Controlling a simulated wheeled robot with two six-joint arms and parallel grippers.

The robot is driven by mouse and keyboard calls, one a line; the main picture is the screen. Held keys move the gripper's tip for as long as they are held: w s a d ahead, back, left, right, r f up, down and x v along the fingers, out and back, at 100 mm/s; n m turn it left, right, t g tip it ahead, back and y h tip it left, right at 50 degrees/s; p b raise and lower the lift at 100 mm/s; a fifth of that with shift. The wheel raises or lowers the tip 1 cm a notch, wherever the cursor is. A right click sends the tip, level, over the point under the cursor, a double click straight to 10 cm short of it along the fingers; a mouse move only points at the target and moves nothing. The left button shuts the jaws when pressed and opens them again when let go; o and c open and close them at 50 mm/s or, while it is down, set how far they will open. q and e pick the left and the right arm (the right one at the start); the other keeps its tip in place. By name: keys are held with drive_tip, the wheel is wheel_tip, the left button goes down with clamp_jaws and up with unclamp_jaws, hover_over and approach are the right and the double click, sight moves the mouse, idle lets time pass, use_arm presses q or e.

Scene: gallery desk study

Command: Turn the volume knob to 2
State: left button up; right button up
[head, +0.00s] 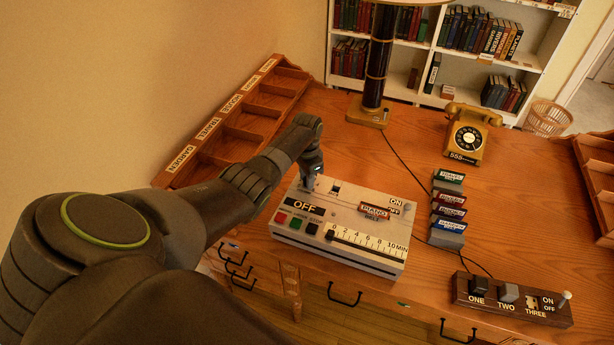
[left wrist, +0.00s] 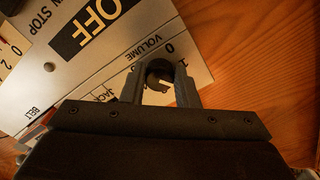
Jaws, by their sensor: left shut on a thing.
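The grey control box (head: 378,256) sits on the wooden desk, with an OFF label, coloured buttons and a minute slider on top. My left gripper (head: 308,184) reaches down to the box's back left corner. In the left wrist view, my left gripper (left wrist: 160,88) is shut on the dark round volume knob (left wrist: 158,70), beside the word VOLUME. The scale marks 0 and 1 show beside the knob; the 2 is hidden and the knob's exact setting is not clear. The knob is hidden behind the gripper in the head view. My right gripper is not in view.
A lamp (head: 378,60) stands behind the box and a yellow telephone (head: 468,135) at the back right. Labelled cartridges (head: 449,207) stand right of the box. A switch block (head: 512,300) lies at the front right. A wooden sorter (head: 235,120) lines the left edge.

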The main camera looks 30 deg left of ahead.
use_arm(q)
drive_tip(key=shift+w+r+m, duration=0.1)
drive_tip(key=shift+m, duration=0.6)
drive_tip(key=o, duration=1)
drive_tip(key=shift+c, duration=0.2)
wheel_tip(320, 180, up, 17)
drive_tip(key=b, duration=0.1)
drive_tip(key=shift+r+b, duration=0.15)
drive_tip(key=shift+b, duration=0.15)
